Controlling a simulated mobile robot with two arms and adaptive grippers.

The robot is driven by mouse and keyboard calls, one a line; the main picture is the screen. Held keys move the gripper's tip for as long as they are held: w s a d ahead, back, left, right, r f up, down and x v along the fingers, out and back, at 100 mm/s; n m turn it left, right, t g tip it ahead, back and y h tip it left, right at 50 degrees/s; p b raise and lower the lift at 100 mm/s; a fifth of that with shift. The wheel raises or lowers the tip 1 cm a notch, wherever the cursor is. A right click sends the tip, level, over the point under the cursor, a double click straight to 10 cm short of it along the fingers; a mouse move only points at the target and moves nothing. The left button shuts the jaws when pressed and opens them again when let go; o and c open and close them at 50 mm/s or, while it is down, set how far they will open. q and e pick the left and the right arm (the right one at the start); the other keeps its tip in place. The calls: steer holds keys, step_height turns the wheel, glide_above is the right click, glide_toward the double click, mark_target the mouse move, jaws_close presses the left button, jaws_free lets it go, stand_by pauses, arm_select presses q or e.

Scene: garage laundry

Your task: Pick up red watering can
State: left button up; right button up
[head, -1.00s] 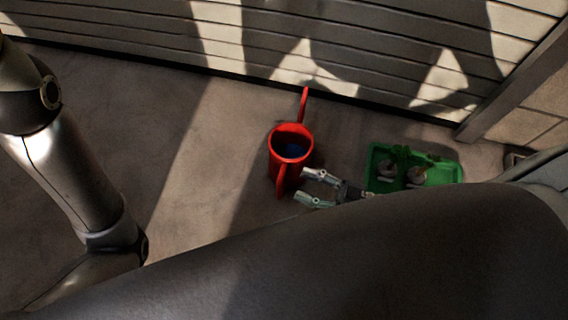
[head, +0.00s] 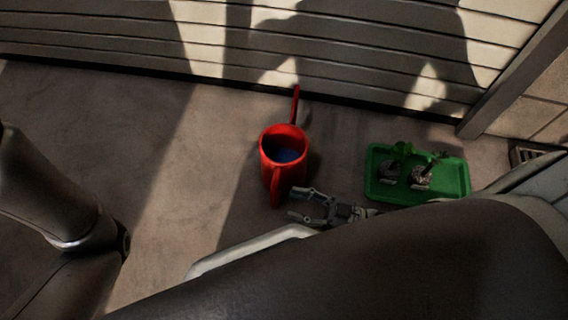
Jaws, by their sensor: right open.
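The red watering can (head: 267,158) stands upright on the concrete floor near the slatted wall. Its spout points up toward the wall and its handle faces my side. Its open top shows a dark blue inside. My right gripper (head: 294,205) is open, just right of the can's handle, with its fingers pointing left toward the handle. It looks empty; I cannot tell whether a finger touches the handle. My left arm shows at the left edge, but its gripper is out of view.
A green tray (head: 458,188) with small potted plants (head: 421,177) lies right of the can, close behind my right gripper. The slatted wall (head: 120,45) closes off the back. The floor (head: 110,130) left of the can is clear.

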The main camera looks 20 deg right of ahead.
mark_target(273, 199)
steer(key=b+x, duration=0.2)
steer(key=x, duration=0.3)
steer(key=shift+w+a+f, duration=0.1)
steer(key=shift+w+a, duration=0.05)
steer(key=shift+a, duration=0.15)
steer(key=shift+w+a+b, duration=0.2)
steer(key=shift+a+b, duration=0.05)
steer(key=shift+b, duration=0.05)
jaws_close()
